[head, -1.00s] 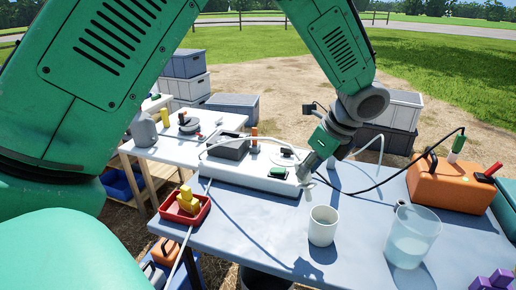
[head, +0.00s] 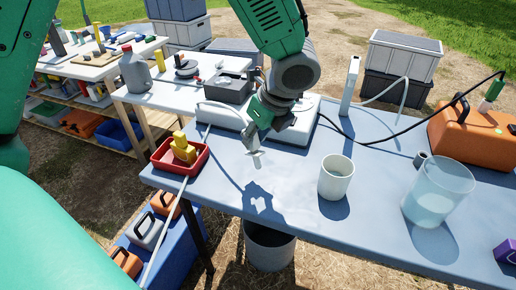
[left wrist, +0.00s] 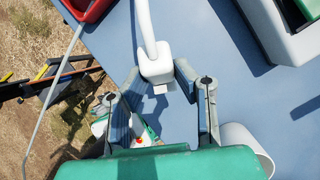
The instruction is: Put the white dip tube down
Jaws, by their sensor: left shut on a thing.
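My left gripper (head: 257,132) is over the blue-grey table (head: 290,215), in front of the white pump unit (head: 298,130). It is shut on the white dip tube (head: 252,152), whose pale end shows just below the fingers. In the left wrist view the tube's thick white end (left wrist: 157,66) sits between the fingertips of the left gripper (left wrist: 158,78), and its curved part runs up out of the picture. The gripper's shadow lies apart from it on the table, so it seems raised. My right gripper is not in view.
A white cup (head: 336,178) and a clear beaker of water (head: 436,195) stand to the right. A red tray (head: 160,158) with yellow pieces is at the left edge. An orange case (head: 470,135) is far right. The table's front middle is clear.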

